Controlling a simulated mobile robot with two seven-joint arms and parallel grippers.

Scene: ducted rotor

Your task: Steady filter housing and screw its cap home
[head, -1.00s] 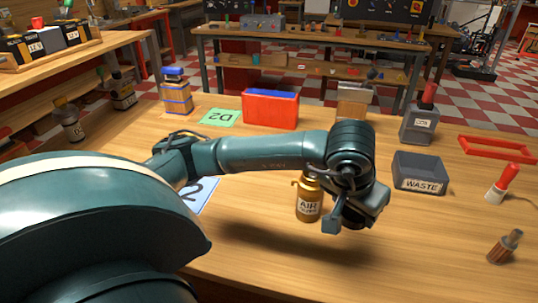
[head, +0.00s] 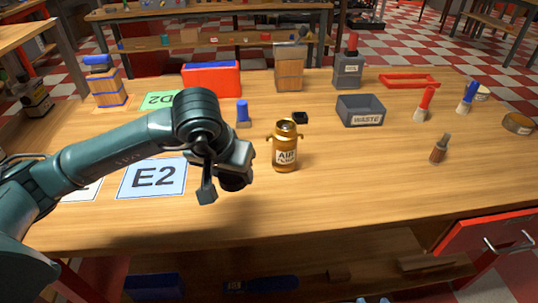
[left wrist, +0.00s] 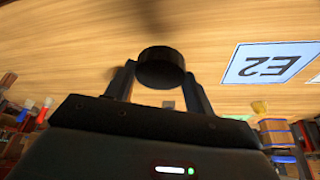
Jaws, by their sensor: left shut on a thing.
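The gold filter housing (head: 285,152), labelled AIR FILTER, stands upright on the wooden table in the head view. Its top looks open, with no cap on it. My left gripper (head: 220,186) is just left of the housing and apart from it. In the left wrist view my left gripper (left wrist: 160,80) is shut on a dark round cap (left wrist: 160,66), held between its two fingers. The cap also shows as a dark disc in the head view (head: 236,181), above the table. My right gripper is in neither view.
A blue-edged E2 card (head: 152,180) lies left of the housing. A grey WASTE bin (head: 360,111) stands back right. The table in front is clear.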

